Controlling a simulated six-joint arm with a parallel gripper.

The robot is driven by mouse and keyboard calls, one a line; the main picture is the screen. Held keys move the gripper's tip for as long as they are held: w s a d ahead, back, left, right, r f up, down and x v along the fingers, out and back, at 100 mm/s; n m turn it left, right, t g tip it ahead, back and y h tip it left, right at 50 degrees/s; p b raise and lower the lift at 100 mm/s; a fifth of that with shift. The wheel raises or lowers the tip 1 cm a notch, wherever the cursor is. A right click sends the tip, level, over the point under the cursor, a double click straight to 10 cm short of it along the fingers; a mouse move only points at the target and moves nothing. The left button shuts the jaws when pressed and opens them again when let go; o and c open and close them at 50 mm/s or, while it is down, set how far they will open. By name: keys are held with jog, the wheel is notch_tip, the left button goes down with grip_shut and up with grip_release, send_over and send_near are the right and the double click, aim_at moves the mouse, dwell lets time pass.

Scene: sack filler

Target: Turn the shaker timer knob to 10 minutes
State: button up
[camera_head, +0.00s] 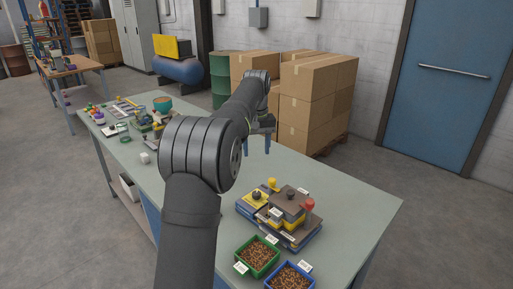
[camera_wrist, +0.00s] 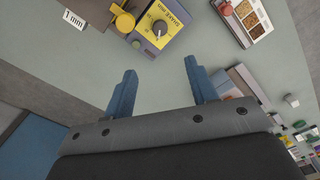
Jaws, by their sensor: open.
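The shaker timer is a yellow panel (camera_wrist: 176,14) with printed lettering and scale marks on a grey-blue body. Its dark round knob (camera_wrist: 160,28) sits at the top centre of the wrist view; its exact setting is too small to read. In the head view, the dark knob (camera_head: 257,194) shows on the unit near the table's front. My gripper (camera_head: 259,149) is above the table, farther back than the unit. In the wrist view, its blue fingers (camera_wrist: 162,80) are apart with nothing between them, and the knob lies beyond the tips, untouched.
A yellow round knob (camera_wrist: 125,22) is close beside the timer. A red knob (camera_head: 309,204) stands on the unit's right. Green (camera_head: 244,261) and blue (camera_head: 308,281) pellet trays sit in front. The table's middle (camera_head: 325,185) is clear; cartons (camera_head: 318,85) stand behind it.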

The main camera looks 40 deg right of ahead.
jog(key=n, duration=0.5)
send_near(257, 193)
notch_tip(257, 193, down, 9)
jog(key=shift+w+r, duration=0.15)
jog(key=shift+r, duration=0.05)
dwell(0.4)
jog(key=c, duration=1)
jog(key=shift+o, duration=0.2)
jog(key=shift+m, duration=2.6)
jog(key=o, duration=1)
jog(key=shift+c, duration=0.2)
